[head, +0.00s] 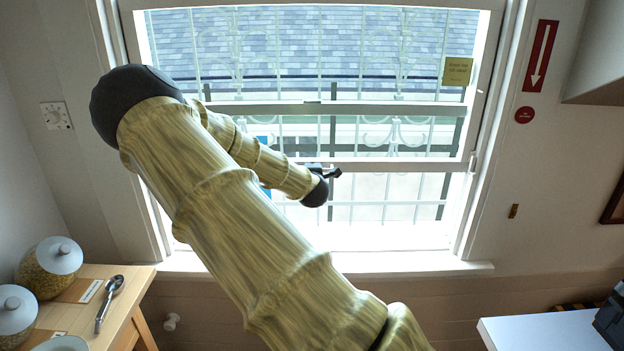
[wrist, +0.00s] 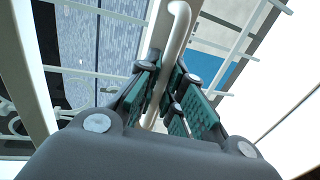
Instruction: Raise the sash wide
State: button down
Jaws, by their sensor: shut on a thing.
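The window sash (head: 410,165) is partly raised, with its bottom rail above the sill and an open gap under it. Outside bars show through the gap. My gripper (head: 328,172) is at the middle of the bottom rail, its fingers small in the head view and partly hidden by my arm. In the wrist view, my gripper (wrist: 166,74) has its teal-padded fingers shut on a white curved handle (wrist: 179,22). The handle runs between the pads, and part of it is hidden by the fingers.
The white sill (head: 410,263) is clear. A wooden counter with lidded jars (head: 58,256) and a spoon (head: 108,300) stands at the left. A white surface (head: 545,331) is at the lower right. A red arrow sign (head: 540,55) hangs right of the window.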

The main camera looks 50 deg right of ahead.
jog(key=shift+r, duration=0.25)
jog(key=c, duration=1.6)
grip_release()
jog(key=shift+o, duration=0.3)
jog(key=shift+f, duration=0.1)
jog(key=v, duration=1.2)
jog(key=shift+d+f, duration=0.1)
